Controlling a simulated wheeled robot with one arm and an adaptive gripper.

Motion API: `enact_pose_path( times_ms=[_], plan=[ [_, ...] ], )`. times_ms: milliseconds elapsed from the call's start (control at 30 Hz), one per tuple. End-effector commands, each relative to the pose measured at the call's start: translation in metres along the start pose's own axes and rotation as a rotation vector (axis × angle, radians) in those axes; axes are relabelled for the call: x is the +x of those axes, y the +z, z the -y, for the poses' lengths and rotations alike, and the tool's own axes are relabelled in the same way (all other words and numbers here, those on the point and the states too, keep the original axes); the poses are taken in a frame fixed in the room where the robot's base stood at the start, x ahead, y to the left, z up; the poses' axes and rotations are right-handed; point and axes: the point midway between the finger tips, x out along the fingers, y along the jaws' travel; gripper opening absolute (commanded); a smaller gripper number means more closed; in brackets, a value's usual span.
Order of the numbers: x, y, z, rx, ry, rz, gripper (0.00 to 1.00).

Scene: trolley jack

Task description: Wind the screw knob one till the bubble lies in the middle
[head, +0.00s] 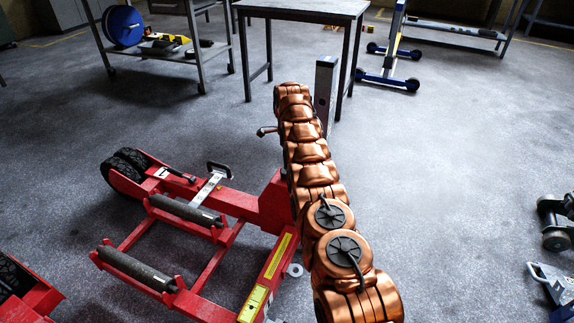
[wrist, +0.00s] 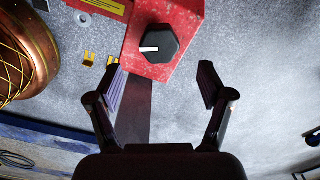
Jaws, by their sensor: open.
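The red trolley jack (head: 195,235) stands on the floor at left in the head view, with rollers and black wheels. In the wrist view, a black faceted knob (wrist: 160,38) with a white mark sits on the jack's red block (wrist: 185,12). It appears to be the screw knob. My gripper (wrist: 163,82) is open and empty, its two fingers apart below the knob in the picture, not around it. A yellow piece (head: 254,303) lies on the jack's near rail; I cannot make out a bubble. In the head view my arm hides the gripper and knob.
A grey table (head: 300,8) stands behind the arm, and a shelf trolley (head: 170,55) with a blue reel stands back left. Another red machine (head: 25,300) is at lower left. Metal equipment (head: 555,225) stands at the right edge. Floor right of my arm is clear.

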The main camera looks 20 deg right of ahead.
Motion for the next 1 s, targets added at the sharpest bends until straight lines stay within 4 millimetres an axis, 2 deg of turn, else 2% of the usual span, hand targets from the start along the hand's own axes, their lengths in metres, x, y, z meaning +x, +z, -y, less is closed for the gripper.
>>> enact_pose_path(
  times_ms=[300,833,1000],
  plan=[
    [-0.016,0.000,-0.001,-0.001,0.002,0.000,0.79],
    [-0.019,0.001,-0.001,-0.004,0.003,0.000,0.79],
    [-0.042,0.005,-0.005,-0.048,0.006,0.006,0.79]
  ],
)
